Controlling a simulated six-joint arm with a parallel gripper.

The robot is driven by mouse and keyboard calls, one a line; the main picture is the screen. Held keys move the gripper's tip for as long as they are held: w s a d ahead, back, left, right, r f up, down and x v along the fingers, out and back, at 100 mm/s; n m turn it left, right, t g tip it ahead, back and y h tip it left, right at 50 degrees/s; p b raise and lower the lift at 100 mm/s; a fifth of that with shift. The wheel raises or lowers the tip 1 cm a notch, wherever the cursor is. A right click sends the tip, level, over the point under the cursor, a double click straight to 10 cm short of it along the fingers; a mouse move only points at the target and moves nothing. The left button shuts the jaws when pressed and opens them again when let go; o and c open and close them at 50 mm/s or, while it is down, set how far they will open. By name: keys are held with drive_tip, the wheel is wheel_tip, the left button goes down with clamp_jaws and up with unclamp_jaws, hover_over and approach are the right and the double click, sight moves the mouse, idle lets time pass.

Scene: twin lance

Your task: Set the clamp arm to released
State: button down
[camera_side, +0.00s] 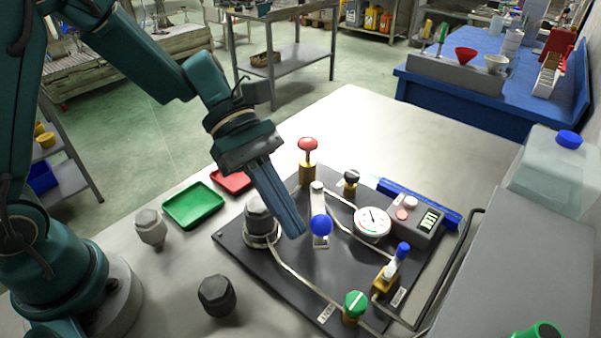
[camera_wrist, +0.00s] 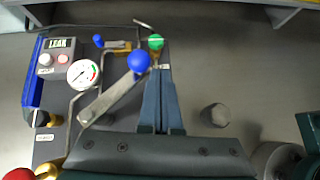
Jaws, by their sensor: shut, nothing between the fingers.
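The likely clamp arm is a flat metal bar (camera_wrist: 105,101) with a blue ball knob (camera_wrist: 138,61) at its end, on the dark panel. In the side view the blue knob (camera_side: 321,225) stands near the panel's middle, and the bar (camera_side: 318,197) runs away from it to the back. My gripper (camera_side: 296,232) is shut and empty, pointing down just left of the knob. In the wrist view my gripper's fingertips (camera_wrist: 160,72) are just right of the knob. I cannot tell whether they touch it.
The dark panel (camera_side: 290,290) also holds a red knob (camera_side: 308,145), a gauge (camera_side: 372,222), a grey box (camera_side: 417,214) reading LEAK in the wrist view, a green knob (camera_side: 355,303), a blue-handled valve (camera_side: 400,251) and a hex fitting (camera_side: 258,215). Loose hex parts (camera_side: 217,296) and trays (camera_side: 193,205) lie left.

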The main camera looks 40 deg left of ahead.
idle(0.3)
drive_tip(key=s+a+r, duration=0.6)
drive_tip(key=a, duration=0.4)
drive_tip(key=s+d+m+t+y, duration=0.2)
drive_tip(key=s+m+y, duration=0.35)
drive_tip(key=m, duration=0.25)
drive_tip(key=w+a+m+t+y, duration=0.3)
drive_tip(key=a+m+t+y, duration=0.1)
drive_tip(key=m, duration=0.4)
drive_tip(key=shift+a+f+t+y, duration=0.35)
drive_tip(key=shift+a+t, duration=0.15)
drive_tip(key=shift+a, duration=0.15)
